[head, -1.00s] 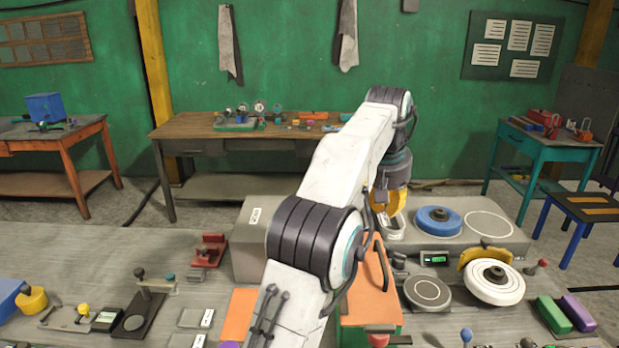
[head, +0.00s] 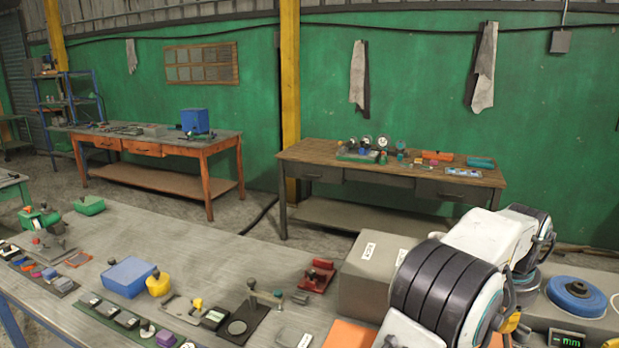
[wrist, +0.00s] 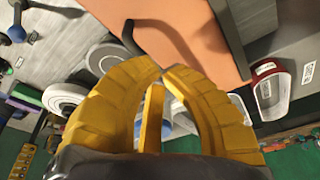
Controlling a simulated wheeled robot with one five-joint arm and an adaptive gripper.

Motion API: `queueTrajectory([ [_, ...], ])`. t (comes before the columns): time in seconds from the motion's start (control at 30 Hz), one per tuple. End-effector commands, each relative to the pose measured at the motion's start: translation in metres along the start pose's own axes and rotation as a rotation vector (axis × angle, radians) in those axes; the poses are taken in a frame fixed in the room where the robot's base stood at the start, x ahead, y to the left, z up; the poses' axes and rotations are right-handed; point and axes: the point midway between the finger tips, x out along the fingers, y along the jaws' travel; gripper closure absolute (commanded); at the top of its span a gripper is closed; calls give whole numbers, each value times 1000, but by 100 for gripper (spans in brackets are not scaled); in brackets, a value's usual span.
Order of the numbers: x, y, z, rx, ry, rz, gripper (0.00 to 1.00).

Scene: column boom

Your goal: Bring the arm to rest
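My gripper (wrist: 162,72) shows in the wrist view with its yellow fingers drawn together at the tips. I see nothing held between them. It hangs above the bench, with an orange panel (wrist: 185,45) beyond the fingertips. In the head view my white and black arm (head: 450,290) is folded at the lower right. The gripper is mostly hidden there behind the arm; only a bit of yellow shows below the arm's joint.
A grey box (head: 375,275) stands left of my arm, and a blue disc (head: 577,295) lies right of it. A red fixture (head: 318,275), blue box (head: 127,277) and other small items lie on the grey bench (head: 200,245). A red-rimmed bin (wrist: 270,88) is near the gripper.

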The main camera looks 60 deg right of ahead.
Motion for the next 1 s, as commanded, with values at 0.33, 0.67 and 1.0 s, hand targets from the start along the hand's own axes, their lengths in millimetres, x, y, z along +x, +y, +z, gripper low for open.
queueTrajectory([
  [0.33,-4,-110,133,-174,-101,-54,100],
  [0.67,-38,-196,297,-621,-122,-130,100],
  [1.0,-71,-210,416,-1079,-48,-246,100],
])
